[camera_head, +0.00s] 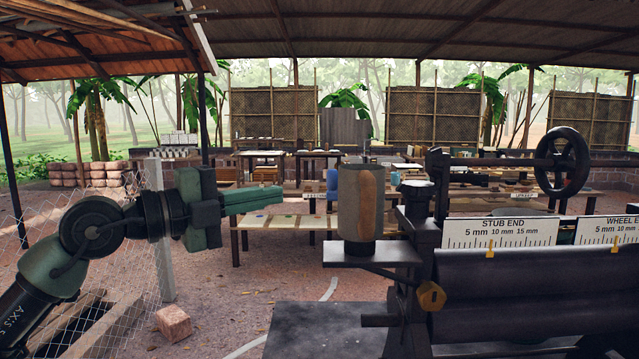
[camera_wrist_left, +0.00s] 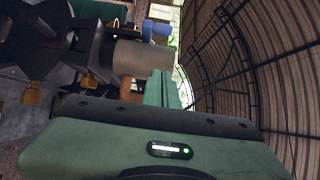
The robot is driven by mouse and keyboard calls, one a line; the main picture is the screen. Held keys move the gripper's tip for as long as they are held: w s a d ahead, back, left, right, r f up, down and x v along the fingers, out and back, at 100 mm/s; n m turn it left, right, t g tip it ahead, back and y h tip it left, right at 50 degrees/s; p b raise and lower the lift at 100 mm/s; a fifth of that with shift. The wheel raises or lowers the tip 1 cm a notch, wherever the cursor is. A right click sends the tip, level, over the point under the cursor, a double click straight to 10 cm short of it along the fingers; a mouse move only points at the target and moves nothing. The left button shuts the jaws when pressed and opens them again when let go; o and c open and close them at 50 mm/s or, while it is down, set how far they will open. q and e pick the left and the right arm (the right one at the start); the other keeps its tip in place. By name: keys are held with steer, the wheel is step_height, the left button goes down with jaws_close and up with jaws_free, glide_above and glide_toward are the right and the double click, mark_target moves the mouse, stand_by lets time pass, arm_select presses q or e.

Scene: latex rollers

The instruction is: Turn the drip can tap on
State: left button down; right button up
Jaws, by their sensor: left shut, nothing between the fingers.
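The drip can (camera_head: 361,203) is a grey-brown cylinder standing upright on a dark shelf (camera_head: 372,252) that sticks out from the roller machine. It also shows, turned sideways, in the left wrist view (camera_wrist_left: 143,56). I cannot make out a tap on it clearly in either view. My left gripper (camera_head: 280,196) is green, shut and empty. In the head view its tips point right, towards the can's upper part, with a visible gap between. The green fingers also show in the left wrist view (camera_wrist_left: 162,90), near the can. My right gripper is not in view.
A low wooden table (camera_head: 285,222) stands behind the gripper. A brick (camera_head: 173,323) lies on the ground.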

arm_select(q)
steer(key=shift+w+a, duration=0.2)
steer(key=w+a+p+x, duration=0.1)
steer(key=w+p+x, duration=0.1)
steer(key=p+x, duration=0.5)
steer(key=x, duration=0.5)
steer(key=shift+w, duration=0.5)
steer(key=shift+a+f, duration=0.1)
steer(key=shift+a, duration=0.1)
